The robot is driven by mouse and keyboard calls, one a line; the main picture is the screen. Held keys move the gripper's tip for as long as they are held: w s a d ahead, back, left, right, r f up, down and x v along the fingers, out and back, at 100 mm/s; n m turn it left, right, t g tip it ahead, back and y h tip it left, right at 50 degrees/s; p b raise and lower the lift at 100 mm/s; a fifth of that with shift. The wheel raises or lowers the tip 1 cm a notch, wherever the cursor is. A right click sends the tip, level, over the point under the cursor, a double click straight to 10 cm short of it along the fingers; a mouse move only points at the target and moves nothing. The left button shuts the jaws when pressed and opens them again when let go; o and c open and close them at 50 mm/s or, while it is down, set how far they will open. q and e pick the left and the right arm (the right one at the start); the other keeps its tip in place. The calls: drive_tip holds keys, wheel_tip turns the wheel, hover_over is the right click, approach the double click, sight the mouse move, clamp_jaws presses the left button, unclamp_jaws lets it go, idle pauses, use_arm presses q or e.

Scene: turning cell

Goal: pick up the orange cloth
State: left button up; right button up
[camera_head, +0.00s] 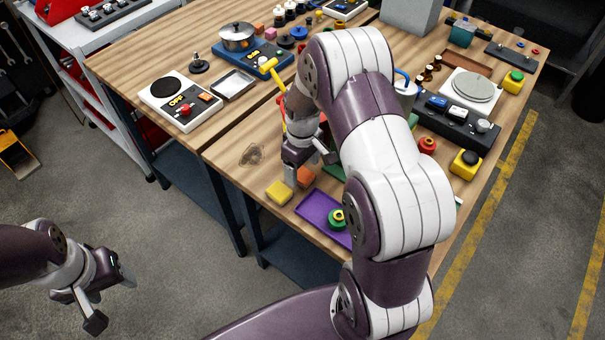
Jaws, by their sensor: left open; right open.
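The orange cloth (306,177), a small folded-looking orange piece, lies on the wooden table near its front edge. My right gripper (309,169) points down right over it, with its open fingers spread to either side; I cannot tell whether they touch it. The gripper hides part of the cloth. My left gripper (113,300) is open and empty, over the floor at the lower left, away from the table.
A yellow block (279,192) lies just left of the cloth. My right arm hides the table's middle. Bare wood (228,150) lies to the left.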

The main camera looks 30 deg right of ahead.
wheel_tip(320, 180, down, 2)
drive_tip(key=shift+w+f, duration=0.1)
drive_tip(key=shift+w, duration=0.05)
drive_tip(key=c, duration=1.2)
